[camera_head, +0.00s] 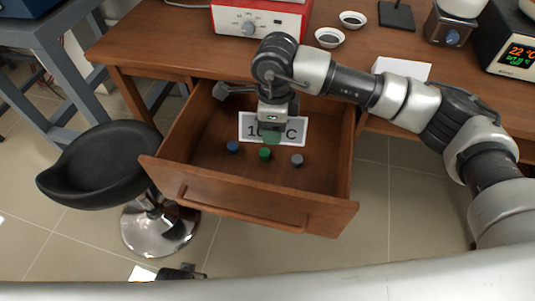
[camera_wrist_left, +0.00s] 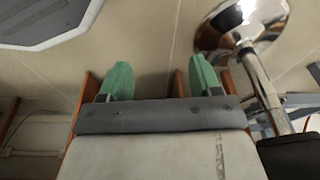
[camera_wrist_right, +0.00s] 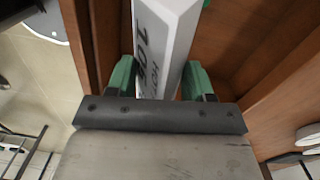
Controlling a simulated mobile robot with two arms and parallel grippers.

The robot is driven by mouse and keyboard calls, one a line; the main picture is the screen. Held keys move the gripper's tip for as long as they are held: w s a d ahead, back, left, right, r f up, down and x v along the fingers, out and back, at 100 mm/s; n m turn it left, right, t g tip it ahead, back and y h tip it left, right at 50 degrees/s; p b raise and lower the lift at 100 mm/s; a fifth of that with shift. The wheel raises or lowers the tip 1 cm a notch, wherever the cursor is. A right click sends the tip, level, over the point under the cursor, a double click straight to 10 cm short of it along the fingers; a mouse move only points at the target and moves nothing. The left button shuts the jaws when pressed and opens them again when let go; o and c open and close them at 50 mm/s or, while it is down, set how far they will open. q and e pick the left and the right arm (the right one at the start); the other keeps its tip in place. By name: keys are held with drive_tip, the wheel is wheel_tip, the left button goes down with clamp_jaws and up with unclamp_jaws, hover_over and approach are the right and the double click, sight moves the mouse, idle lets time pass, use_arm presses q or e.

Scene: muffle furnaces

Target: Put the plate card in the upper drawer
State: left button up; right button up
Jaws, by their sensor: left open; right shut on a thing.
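The plate card (camera_head: 297,132) is a white plate with dark lettering, partly hidden behind my right gripper (camera_head: 271,136). That gripper is shut on the card, which also shows between its green fingers (camera_wrist_right: 160,80) in the right wrist view (camera_wrist_right: 163,35). The card is within the outline of the open upper drawer (camera_head: 210,168), towards its back; I cannot tell whether it touches the drawer floor. My left gripper (camera_wrist_left: 160,80) is open and empty over the tiled floor, in front of the drawer.
Blue (camera_head: 233,146), green (camera_head: 265,153) and grey (camera_head: 297,159) small round pieces lie in the drawer. A black stool (camera_head: 100,165) stands left of it. The wooden table (camera_head: 165,40) carries a red-and-white device (camera_head: 262,20), two white bowls (camera_head: 329,38) and other equipment.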

drive_tip(key=a+f+m+b, duration=0.1)
drive_tip(key=f+m+b, duration=0.1)
drive_tip(key=f, duration=0.5)
drive_tip(key=a+f+m+b, duration=0.2)
drive_tip(key=f, duration=0.4)
drive_tip(key=a+f+m+b, duration=0.1)
drive_tip(key=f+m+b, duration=0.1)
drive_tip(key=f, duration=0.5)
drive_tip(key=shift+s+a+f+b, duration=0.2)
drive_tip(key=shift+f+b, duration=0.15)
drive_tip(key=shift+b, duration=0.25)
drive_tip(key=shift+f, duration=0.95)
use_arm(q)
drive_tip(key=w+r+t, duration=0.2)
drive_tip(key=w+r, duration=0.1)
drive_tip(key=r, duration=1.5)
drive_tip(key=shift+d+t, duration=0.35)
drive_tip(key=shift+t, duration=0.05)
use_arm(e)
drive_tip(key=shift+f, duration=0.1)
drive_tip(key=shift+f, duration=0.1)
drive_tip(key=o, duration=0.9)
use_arm(q)
drive_tip(key=shift+w+d+r+t+h, duration=0.1)
drive_tip(key=shift+w+t+h, duration=0.2)
